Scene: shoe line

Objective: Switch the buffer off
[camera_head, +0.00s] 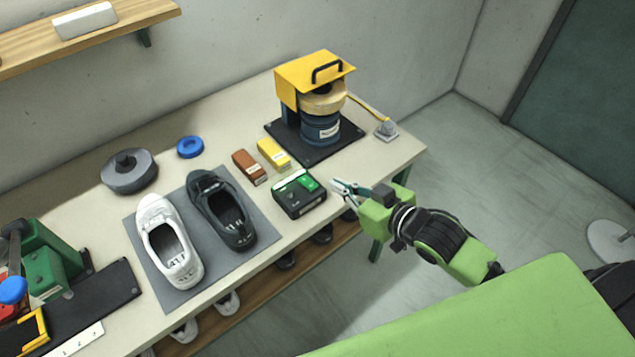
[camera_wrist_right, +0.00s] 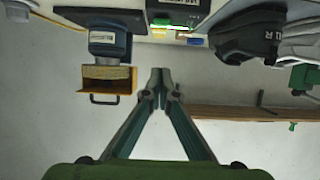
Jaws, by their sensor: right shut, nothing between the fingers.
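The buffer (camera_head: 322,127), with a yellow hood, a pale wheel and a dark blue body, stands on a black base at the table's far right. It shows upside down in the wrist view (camera_wrist_right: 108,42). A black box with a green top part (camera_head: 299,194) sits near the table's front edge; its green part shows lit in the wrist view (camera_wrist_right: 178,20). My right gripper (camera_head: 336,187) is shut and empty, just right of this box, near the table edge. Its closed tips show in the wrist view (camera_wrist_right: 160,74). My left gripper is not in view.
A white shoe (camera_head: 168,243) and a black shoe (camera_head: 222,210) lie on a grey mat (camera_head: 178,297). A brown block (camera_head: 249,167) and a yellow block (camera_head: 273,154) lie behind the box. A grey fitting (camera_head: 386,131) with a yellow cable sits right of the buffer.

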